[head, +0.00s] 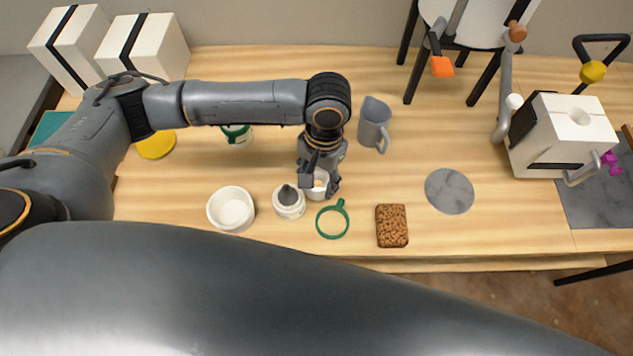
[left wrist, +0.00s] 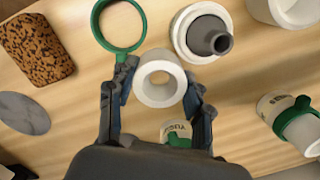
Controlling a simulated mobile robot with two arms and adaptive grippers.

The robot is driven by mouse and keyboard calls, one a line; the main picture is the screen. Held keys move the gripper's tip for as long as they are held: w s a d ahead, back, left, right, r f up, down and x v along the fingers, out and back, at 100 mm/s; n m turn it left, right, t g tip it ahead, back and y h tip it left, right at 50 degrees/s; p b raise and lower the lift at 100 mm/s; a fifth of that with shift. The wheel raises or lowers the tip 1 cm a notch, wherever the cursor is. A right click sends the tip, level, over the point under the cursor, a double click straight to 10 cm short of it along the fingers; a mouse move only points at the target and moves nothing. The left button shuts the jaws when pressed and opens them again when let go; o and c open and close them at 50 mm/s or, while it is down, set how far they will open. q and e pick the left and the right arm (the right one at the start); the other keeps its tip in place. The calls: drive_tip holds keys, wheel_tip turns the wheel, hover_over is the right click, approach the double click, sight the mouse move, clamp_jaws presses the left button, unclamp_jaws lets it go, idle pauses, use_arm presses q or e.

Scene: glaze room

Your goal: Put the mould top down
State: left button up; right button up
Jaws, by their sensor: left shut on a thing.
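My left gripper (head: 319,187) is shut on a white, thick-walled hollow piece, which looks like the mould top (left wrist: 160,79). It sits between the fingertips in the left wrist view, its round opening facing the camera. In the head view the mould top (head: 317,184) is partly covered by the fingers, above or at the table; I cannot tell whether it touches. My right gripper is not in view.
On the wooden table (head: 490,226) a green ring with a handle (head: 333,220), a brown speckled sponge (head: 391,226) and a white bowl (head: 231,208) lie near the gripper. A grey jug (head: 374,125) stands behind. A grey disc (head: 449,191) lies right, with bare wood around it.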

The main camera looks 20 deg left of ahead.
use_arm(q)
drive_tip(key=shift+w+a+f+p, duration=0.1)
drive_tip(key=shift+w+f+p, duration=0.1)
drive_tip(key=shift+f, duration=0.85)
drive_tip(key=shift+w+a+f+p, duration=0.1)
drive_tip(key=shift+f+p, duration=0.05)
drive_tip(key=shift+f, duration=0.85)
drive_tip(key=o, duration=1.2)
